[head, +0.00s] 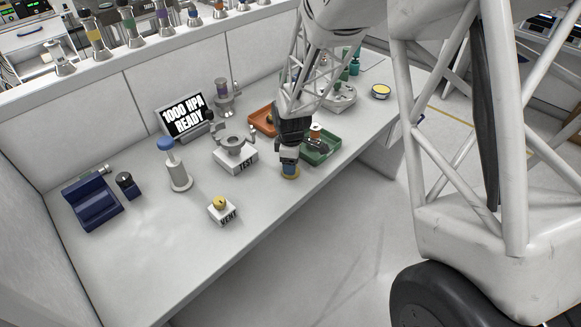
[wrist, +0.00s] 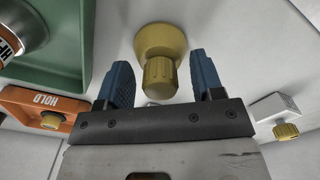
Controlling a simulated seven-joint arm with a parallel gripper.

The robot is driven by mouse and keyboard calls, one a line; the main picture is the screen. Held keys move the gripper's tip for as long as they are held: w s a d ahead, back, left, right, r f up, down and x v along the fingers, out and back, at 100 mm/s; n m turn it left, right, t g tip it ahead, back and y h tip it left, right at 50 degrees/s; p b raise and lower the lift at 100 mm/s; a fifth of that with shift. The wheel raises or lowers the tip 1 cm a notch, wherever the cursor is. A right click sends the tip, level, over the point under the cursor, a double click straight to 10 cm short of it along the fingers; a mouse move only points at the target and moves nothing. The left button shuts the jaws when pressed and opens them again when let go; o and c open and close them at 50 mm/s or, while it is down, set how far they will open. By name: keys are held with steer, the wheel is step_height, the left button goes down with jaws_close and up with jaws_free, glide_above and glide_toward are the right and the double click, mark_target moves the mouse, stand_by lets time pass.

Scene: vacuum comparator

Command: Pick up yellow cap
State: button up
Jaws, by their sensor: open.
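The yellow cap (wrist: 158,42) has a wide round base and a narrower ribbed knob. In the wrist view my blue fingers (wrist: 160,70) stand apart on either side of the ribbed knob. A gap shows at each side of the knob, and the jaws hold nothing. In the head view my gripper hides most of the cap.
A green tray (head: 322,161) with items stands just right of my gripper. An orange HOLD tray (head: 261,122) lies behind. A white TEST block (head: 232,160) and a white VENT block (head: 224,214) with a yellow knob stand to the left. The bench in front of TEST is clear.

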jaws_close()
steer(key=shift+r, duration=0.15)
steer(key=shift+r, duration=0.8)
steer(key=shift+s+r, duration=0.1)
steer(key=shift+r, duration=0.85)
steer(key=s+d+r, duration=0.1)
steer(key=s+d, duration=0.2)
steer(key=s, duration=1.2)
steer(key=shift+s+d, duration=0.15)
steer(key=shift+d, duration=0.25)
steer(key=shift+r, duration=0.1)
